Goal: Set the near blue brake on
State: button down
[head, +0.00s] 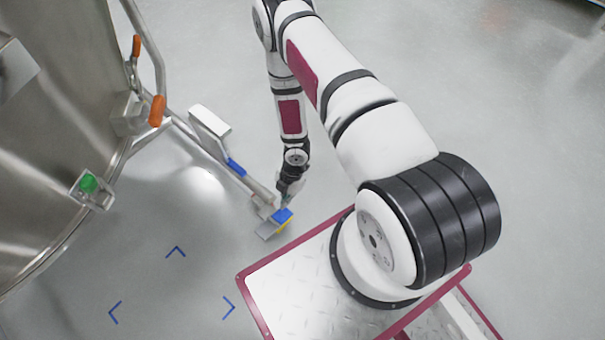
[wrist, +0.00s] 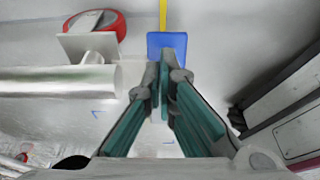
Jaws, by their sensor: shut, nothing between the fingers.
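The near blue brake (head: 282,216) is a small blue pedal at the near end of the steel vessel's floor frame, low over the floor. In the wrist view the blue pedal (wrist: 168,44) lies straight ahead of my fingertips, with a yellow strip above it. My gripper (head: 284,203) points down at the pedal, its fingers shut and empty. In the wrist view the tips of my gripper (wrist: 164,68) overlap the pedal's lower edge. I cannot tell whether they touch it. My fingers hide part of the pedal.
A second blue part (head: 236,168) sits farther along the frame, beside a white box (head: 210,122). The steel vessel (head: 60,150) with orange-gripped handles fills the left. A red-rimmed wheel (wrist: 97,24) is beside the pedal in the wrist view. Floor with blue corner marks (head: 176,251) is clear.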

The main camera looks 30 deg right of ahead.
jog(key=w+d+r+p, duration=0.2)
jog(key=d+r, duration=0.4)
jog(key=r, duration=0.1)
jog(key=shift+d+r+p, duration=0.25)
jog(key=shift+d+p, duration=0.05)
jog(key=shift+p, duration=0.05)
jog(key=shift+w, duration=0.15)
